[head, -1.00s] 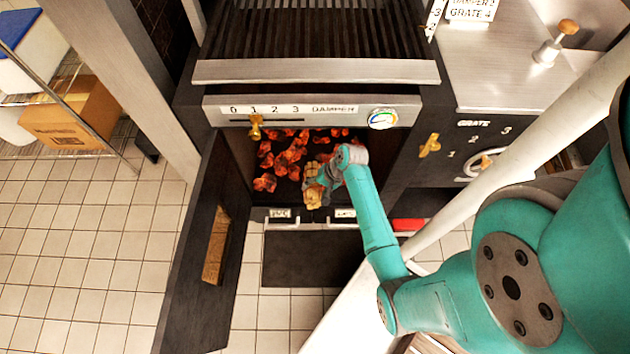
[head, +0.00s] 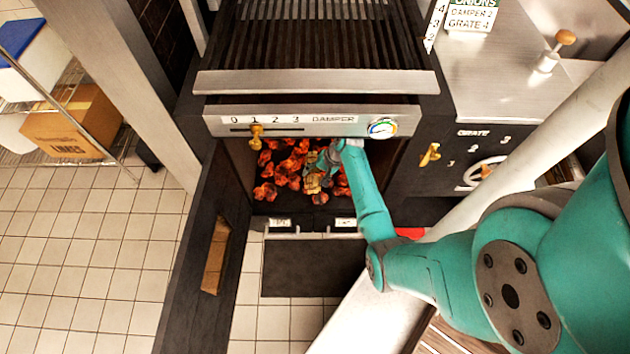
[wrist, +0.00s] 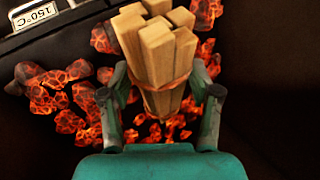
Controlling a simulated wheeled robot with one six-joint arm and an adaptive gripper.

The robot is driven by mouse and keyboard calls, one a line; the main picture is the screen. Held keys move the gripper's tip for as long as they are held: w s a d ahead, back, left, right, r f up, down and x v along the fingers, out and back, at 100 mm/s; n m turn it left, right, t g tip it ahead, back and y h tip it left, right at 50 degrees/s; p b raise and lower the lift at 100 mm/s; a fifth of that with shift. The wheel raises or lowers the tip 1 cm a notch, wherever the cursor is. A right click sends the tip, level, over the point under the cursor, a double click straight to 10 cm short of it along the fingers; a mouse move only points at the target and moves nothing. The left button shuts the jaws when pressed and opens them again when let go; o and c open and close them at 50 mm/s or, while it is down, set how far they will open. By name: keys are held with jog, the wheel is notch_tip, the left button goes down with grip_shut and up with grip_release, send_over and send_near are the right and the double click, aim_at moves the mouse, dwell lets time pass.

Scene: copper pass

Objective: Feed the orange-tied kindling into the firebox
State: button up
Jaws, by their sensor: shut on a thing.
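The orange-tied kindling (wrist: 160,55) is a bundle of pale sticks with an orange band around it, seen in the wrist view between my fingers. My gripper (wrist: 160,88) is shut on it, with a finger on each side. In the head view the kindling (head: 313,184) is small and partly covered by my gripper (head: 320,172). The firebox (head: 262,205) is open, and the bundle is inside its mouth, over glowing coals (head: 283,178). I cannot tell whether the bundle touches the coals.
The firebox door (head: 207,230) stands open at the left. The damper panel (head: 310,122) with its brass knob and gauge runs just above the opening. A grate wheel (head: 484,172) is at the right. Tiled floor is clear at the left.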

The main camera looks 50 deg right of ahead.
aim_at(313, 157)
jog(key=shift+w+d+f, duration=0.35)
jog(key=shift+w+d, duration=0.7)
jog(key=shift+d, duration=0.3)
jog(key=shift+w+d+f, duration=0.35)
jog(key=shift+w+d, duration=0.75)
jog(key=shift+d, duration=0.25)
jog(key=shift+w+d+f, duration=0.35)
jog(key=shift+w+d, duration=0.7)
jog(key=shift+d, duration=0.3)
jog(key=o, duration=1.5)
jog(key=shift+c, duration=0.2)
jog(key=shift+s, duration=0.1)
jog(key=s+a+r, duration=0.2)
jog(key=s+a, duration=0.7)
jog(key=a, duration=0.3)
jog(key=s+a+r, duration=0.3)
jog(key=s+a, duration=0.6)
jog(key=a, duration=0.3)
jog(key=shift+s, duration=0.3)
jog(key=shift+a, duration=0.15)
